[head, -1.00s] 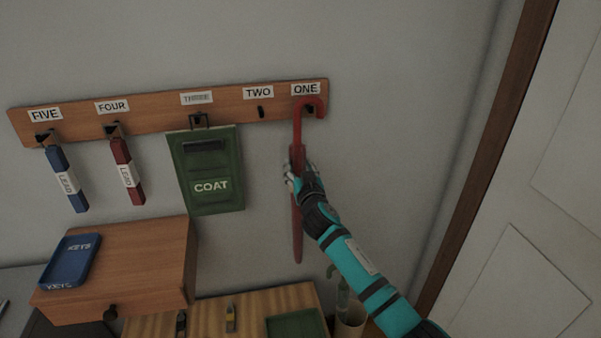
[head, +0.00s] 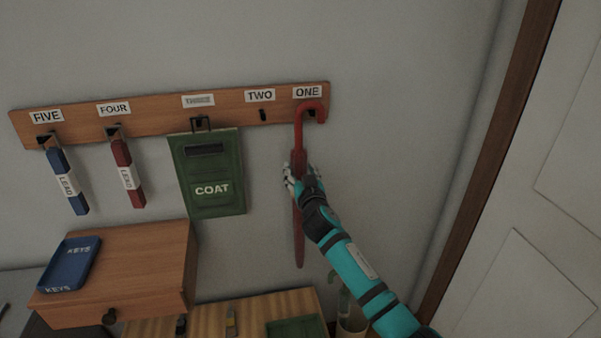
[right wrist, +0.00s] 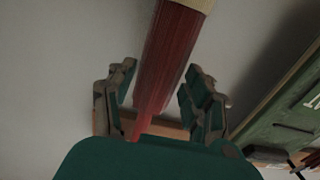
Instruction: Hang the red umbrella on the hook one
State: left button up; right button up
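The red umbrella (head: 299,225) hangs nearly upright against the wall. Its curved handle (head: 311,104) is at hook one, under the label ONE (head: 307,91). The handle covers most of the hook, so I cannot tell for certain that it rests on it. My right gripper (head: 299,178) is at the upper part of the umbrella, below the handle. In the right wrist view its fingers (right wrist: 160,100) stand apart on both sides of the red umbrella (right wrist: 168,55), with gaps showing. My left gripper is in neither view.
The wooden hook board (head: 230,107) also carries a green COAT bag (head: 210,170), a red lead (head: 127,172) and a blue lead (head: 67,180). Hook two (head: 262,115) is bare. A wooden box (head: 150,265) with a blue tray (head: 70,263) stands below. A door (head: 550,190) is at right.

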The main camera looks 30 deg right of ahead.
jog(key=o, duration=0.3)
